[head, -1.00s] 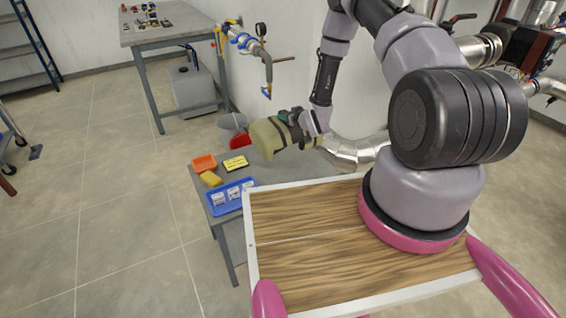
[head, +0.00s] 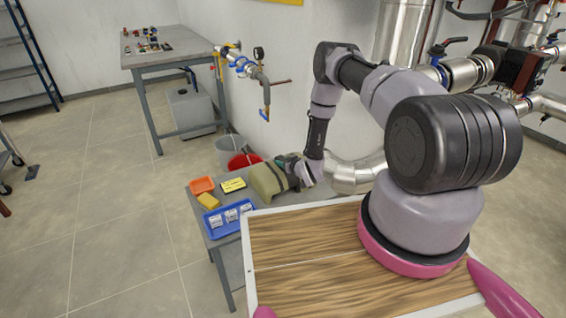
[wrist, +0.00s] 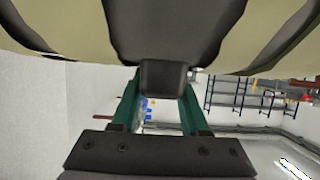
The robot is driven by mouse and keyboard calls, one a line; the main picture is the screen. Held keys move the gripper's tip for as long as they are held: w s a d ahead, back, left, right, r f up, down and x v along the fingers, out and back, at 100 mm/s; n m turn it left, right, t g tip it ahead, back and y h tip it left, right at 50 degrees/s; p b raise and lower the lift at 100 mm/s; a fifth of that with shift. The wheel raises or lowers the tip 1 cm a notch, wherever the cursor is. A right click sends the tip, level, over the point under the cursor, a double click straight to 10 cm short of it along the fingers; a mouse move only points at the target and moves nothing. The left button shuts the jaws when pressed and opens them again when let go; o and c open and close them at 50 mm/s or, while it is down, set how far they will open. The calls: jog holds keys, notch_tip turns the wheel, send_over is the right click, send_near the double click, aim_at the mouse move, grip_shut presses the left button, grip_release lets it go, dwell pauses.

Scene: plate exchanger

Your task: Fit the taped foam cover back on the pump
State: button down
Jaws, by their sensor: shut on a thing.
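The taped foam cover (head: 266,181) is olive-beige with dark tape bands, and my gripper (head: 291,167) is shut on it. It appears just above or at the grey side table, near the red bucket; I cannot tell whether it touches the table. In the wrist view the cover (wrist: 66,22) fills the top, and the green fingers of my gripper (wrist: 162,85) reach up to a dark block on its underside. The pump at the upper right (head: 514,72) is dark red and black among silvery pipes, partly cut off and beyond my arm.
The grey side table (head: 230,262) holds a blue tray (head: 228,219), an orange tray (head: 202,185), a yellow sponge (head: 209,201) and a yellow-black box (head: 233,185). Silvery ducting (head: 355,175) runs behind my arm. A valve pipe (head: 262,88) juts from the wall.

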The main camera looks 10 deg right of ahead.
jog(key=shift+f, duration=0.15)
jog(key=shift+c, duration=2.1)
grip_release()
